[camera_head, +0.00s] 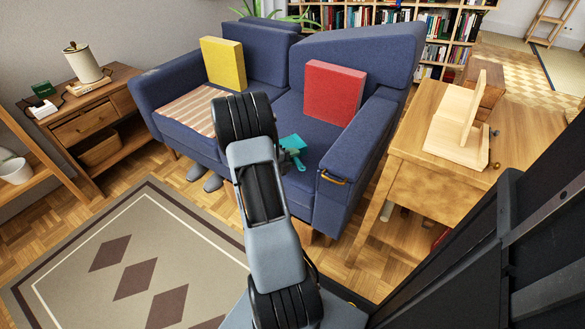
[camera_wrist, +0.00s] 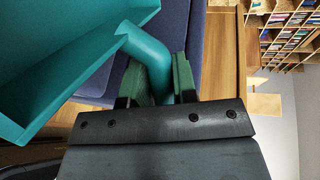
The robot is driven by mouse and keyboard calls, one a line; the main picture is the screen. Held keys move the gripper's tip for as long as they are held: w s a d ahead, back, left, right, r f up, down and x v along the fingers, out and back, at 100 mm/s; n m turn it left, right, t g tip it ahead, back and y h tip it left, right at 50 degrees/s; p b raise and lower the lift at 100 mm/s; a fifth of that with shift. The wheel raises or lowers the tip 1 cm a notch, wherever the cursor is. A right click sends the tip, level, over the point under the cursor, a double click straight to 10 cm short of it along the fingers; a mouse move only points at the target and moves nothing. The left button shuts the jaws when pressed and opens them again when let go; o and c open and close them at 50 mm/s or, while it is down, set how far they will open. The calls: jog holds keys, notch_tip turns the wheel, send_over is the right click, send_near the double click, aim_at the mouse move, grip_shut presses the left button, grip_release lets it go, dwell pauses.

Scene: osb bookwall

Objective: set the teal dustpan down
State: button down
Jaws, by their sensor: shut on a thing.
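The teal dustpan (camera_wrist: 60,55) fills the upper left of the wrist view, its open pan tilted. My gripper (camera_wrist: 160,76), with green fingers, is shut on the dustpan's curved handle. In the head view the teal dustpan (camera_head: 292,142) shows small, just right of my arm and in front of the blue sofa (camera_head: 342,172) seat. My arm hides the gripper there. I cannot tell whether the dustpan touches the sofa.
The sofa holds a yellow cushion (camera_head: 223,63), a red cushion (camera_head: 334,92) and a striped cloth (camera_head: 186,110). A wooden table (camera_head: 430,147) with a wooden stand (camera_head: 462,125) is at right. A side table (camera_head: 90,118) is at left. A patterned rug (camera_head: 125,250) covers open floor.

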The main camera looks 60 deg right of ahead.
jog(key=shift+w+d+f+b, duration=0.3)
jog(key=shift+d+f, duration=0.1)
jog(key=shift+f, duration=0.2)
jog(key=shift+w+d+f+b, duration=0.25)
jog(key=shift+d+f, duration=0.1)
jog(key=shift+f, duration=0.2)
jog(key=shift+d+f+b, duration=0.1)
jog(key=shift+f+b, duration=0.5)
jog(key=shift+f, duration=1)
jog(key=c, duration=0.9)
grip_release()
